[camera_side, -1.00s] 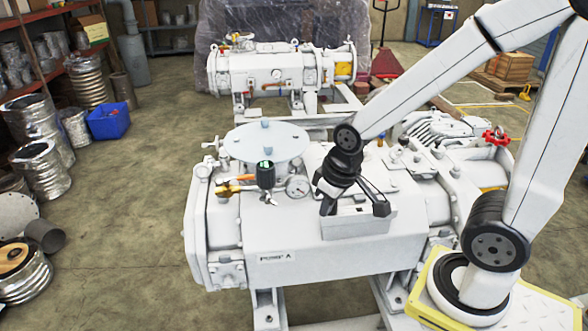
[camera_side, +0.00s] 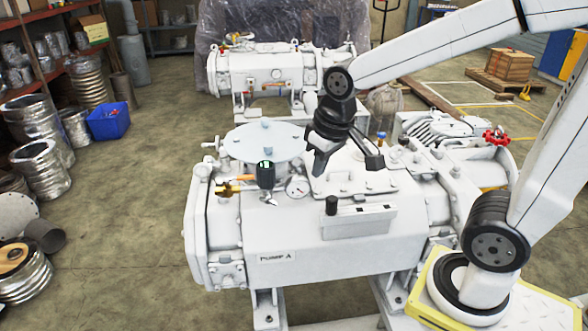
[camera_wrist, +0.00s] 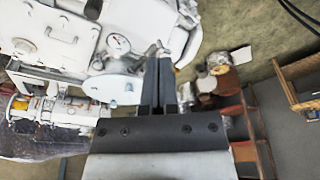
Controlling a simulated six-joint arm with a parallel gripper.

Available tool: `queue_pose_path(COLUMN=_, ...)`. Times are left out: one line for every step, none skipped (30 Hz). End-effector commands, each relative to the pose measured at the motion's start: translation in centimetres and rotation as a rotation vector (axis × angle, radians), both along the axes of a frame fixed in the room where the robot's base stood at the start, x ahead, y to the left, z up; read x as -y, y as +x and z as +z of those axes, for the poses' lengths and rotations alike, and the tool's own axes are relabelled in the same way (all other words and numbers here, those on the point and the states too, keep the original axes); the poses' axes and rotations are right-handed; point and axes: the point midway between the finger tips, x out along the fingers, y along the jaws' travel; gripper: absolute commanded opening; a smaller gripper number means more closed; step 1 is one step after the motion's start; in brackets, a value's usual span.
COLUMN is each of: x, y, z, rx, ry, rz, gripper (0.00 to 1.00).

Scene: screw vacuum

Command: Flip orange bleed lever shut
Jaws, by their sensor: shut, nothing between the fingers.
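The orange lever (camera_side: 244,177) is on the brass valve fitting (camera_side: 226,190) at the left of pump A's top in the side view. It lies beside a dark upright gauge with a green display (camera_side: 266,175), which hides part of it. I cannot make out the lever clearly in the wrist view. My gripper (camera_side: 318,171) is shut and empty. It is above the pump's middle, to the right of the lever and apart from it. Its closed fingers also show in the wrist view (camera_wrist: 159,65).
A round dial (camera_side: 298,187) stands between lever and gripper; it also shows in the wrist view (camera_wrist: 118,43). A round lid (camera_side: 265,143) lies behind the lever. A black knob (camera_side: 331,205) stands by a light box (camera_side: 358,222) on the pump's front.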

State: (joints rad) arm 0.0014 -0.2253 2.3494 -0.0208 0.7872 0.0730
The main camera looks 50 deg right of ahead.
Motion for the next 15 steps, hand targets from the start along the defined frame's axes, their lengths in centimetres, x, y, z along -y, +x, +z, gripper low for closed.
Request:
queue_pose_path(x=0.1, y=0.5, z=0.1, rx=-0.002, ry=-0.001, rz=-0.012, gripper=0.00)
queue_pose_path(x=0.1, y=0.8, z=0.2, rx=-0.001, ry=-0.002, rz=-0.019, gripper=0.00)
queue_pose_path(x=0.2, y=1.1, z=0.3, rx=-0.002, ry=-0.002, rz=-0.029, gripper=0.00)
queue_pose_path(x=0.2, y=1.5, z=0.3, rx=-0.002, ry=-0.002, rz=-0.038, gripper=0.00)
queue_pose_path(x=0.3, y=1.9, z=0.4, rx=-0.002, ry=-0.002, rz=-0.047, gripper=0.00)
queue_pose_path(x=0.3, y=2.3, z=0.5, rx=-0.002, ry=-0.002, rz=-0.059, gripper=0.00)
queue_pose_path(x=0.4, y=2.8, z=0.6, rx=-0.002, ry=-0.003, rz=-0.071, gripper=0.00)
queue_pose_path(x=0.5, y=3.2, z=0.7, rx=-0.001, ry=-0.003, rz=-0.083, gripper=0.00)
queue_pose_path(x=0.6, y=3.9, z=0.9, rx=-0.001, ry=-0.004, rz=-0.099, gripper=0.00)
queue_pose_path(x=0.6, y=4.4, z=1.0, rx=0.000, ry=-0.005, rz=-0.113, gripper=0.00)
queue_pose_path(x=0.7, y=5.0, z=1.0, rx=0.000, ry=-0.006, rz=-0.128, gripper=0.00)
queue_pose_path(x=0.9, y=5.8, z=1.2, rx=0.000, ry=-0.007, rz=-0.151, gripper=0.00)
queue_pose_path(x=1.0, y=6.4, z=1.3, rx=0.001, ry=-0.007, rz=-0.169, gripper=0.00)
queue_pose_path(x=1.1, y=7.1, z=1.3, rx=0.000, ry=-0.008, rz=-0.186, gripper=0.00)
queue_pose_path(x=1.2, y=7.9, z=1.4, rx=0.002, ry=-0.010, rz=-0.208, gripper=0.00)
